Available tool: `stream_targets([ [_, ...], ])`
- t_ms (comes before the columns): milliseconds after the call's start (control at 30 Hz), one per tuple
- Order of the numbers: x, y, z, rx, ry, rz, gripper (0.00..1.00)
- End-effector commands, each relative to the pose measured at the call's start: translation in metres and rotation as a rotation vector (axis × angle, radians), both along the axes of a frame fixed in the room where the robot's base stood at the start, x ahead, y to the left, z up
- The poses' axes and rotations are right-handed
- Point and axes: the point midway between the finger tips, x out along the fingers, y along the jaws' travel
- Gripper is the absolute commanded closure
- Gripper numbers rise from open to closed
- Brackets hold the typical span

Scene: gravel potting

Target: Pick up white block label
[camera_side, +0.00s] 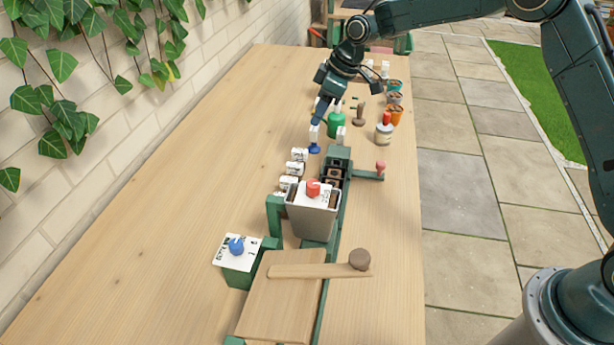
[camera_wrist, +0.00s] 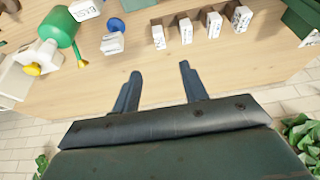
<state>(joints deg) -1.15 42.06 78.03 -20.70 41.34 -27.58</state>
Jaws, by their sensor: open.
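Several white block labels with dark markings stand in a row, shown in the wrist view (camera_wrist: 186,31) and the side view (camera_side: 295,168). Another white block (camera_wrist: 112,43) lies left of the row, beside a blue round piece (camera_wrist: 116,25). In the side view that blue piece (camera_side: 314,149) is just below my gripper (camera_side: 320,115). In the wrist view my gripper (camera_wrist: 160,69) is open, with nothing between its fingers. Its fingertips are apart from the row, over bare table. The task does not show which white block is meant.
A green bottle (camera_wrist: 58,27) with a yellow tip is at upper left in the wrist view. The table's left side (camera_side: 180,200) is clear.

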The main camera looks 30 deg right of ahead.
Motion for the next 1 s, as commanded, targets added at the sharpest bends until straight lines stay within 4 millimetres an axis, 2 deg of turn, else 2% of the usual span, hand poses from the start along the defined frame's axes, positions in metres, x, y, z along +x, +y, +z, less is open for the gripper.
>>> stream_targets([
  [500,0.018,0.019,-0.064,-0.001,0.002,0.000,0.56],
  [1000,0.022,0.022,-0.079,-0.001,0.002,0.000,0.56],
])
